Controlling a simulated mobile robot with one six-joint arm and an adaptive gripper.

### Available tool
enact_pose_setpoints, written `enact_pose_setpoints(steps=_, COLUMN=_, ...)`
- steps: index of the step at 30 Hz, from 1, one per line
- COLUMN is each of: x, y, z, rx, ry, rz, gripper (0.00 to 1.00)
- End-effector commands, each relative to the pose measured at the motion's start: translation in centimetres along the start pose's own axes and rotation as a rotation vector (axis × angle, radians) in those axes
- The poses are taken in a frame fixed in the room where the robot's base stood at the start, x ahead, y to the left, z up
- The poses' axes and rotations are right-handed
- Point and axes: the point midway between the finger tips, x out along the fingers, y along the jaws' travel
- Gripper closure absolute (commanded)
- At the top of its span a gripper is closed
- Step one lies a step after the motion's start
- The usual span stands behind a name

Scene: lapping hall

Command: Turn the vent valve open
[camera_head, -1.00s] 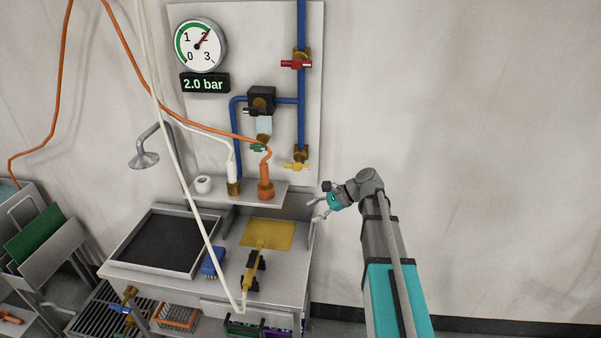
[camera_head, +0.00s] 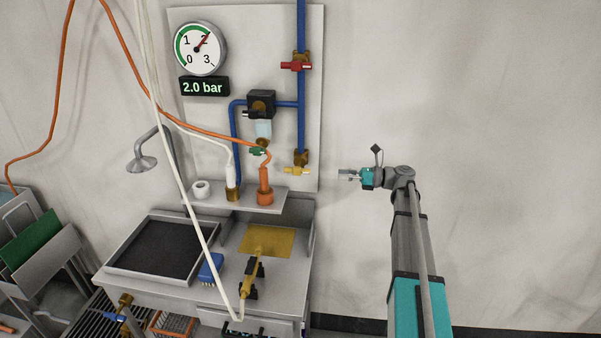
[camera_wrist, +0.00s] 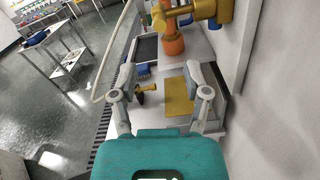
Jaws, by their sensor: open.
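A brass valve with a yellow handle (camera_head: 297,170) is at the lower end of the blue pipe (camera_head: 302,125) on the wall panel. Its handle lies crosswise to the pipe. A valve with a red handle (camera_head: 297,65) sits higher on the same pipe. A small green handle (camera_head: 257,151) is under the filter bowl. No label shows which is the vent valve. My gripper (camera_head: 343,175) is open and empty, right of the yellow handle, apart from it and pointing left. In the wrist view, the brass and yellow valve (camera_wrist: 183,14) is beyond my open fingers (camera_wrist: 161,82), near the top.
A round gauge (camera_head: 201,48) points near 2, and the display (camera_head: 204,86) reads 2.0 bar. A shelf (camera_head: 215,195) below the valves holds an orange fitting (camera_head: 265,187) and a white fitting (camera_head: 232,178). Hoses hang at left. The wall right of the panel is bare.

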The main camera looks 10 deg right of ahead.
Motion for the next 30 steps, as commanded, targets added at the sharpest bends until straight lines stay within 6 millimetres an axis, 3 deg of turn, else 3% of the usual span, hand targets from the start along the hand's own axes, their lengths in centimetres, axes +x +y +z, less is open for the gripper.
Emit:
enact_pose_setpoints(steps=11, x=1.8, y=0.0, z=0.0, rx=-0.001, ry=0.001, rz=0.001, gripper=0.39)
enact_pose_setpoints(steps=30, x=11.0, y=0.0, z=-0.1, rx=-0.002, ry=0.002, rz=0.002, gripper=0.39)
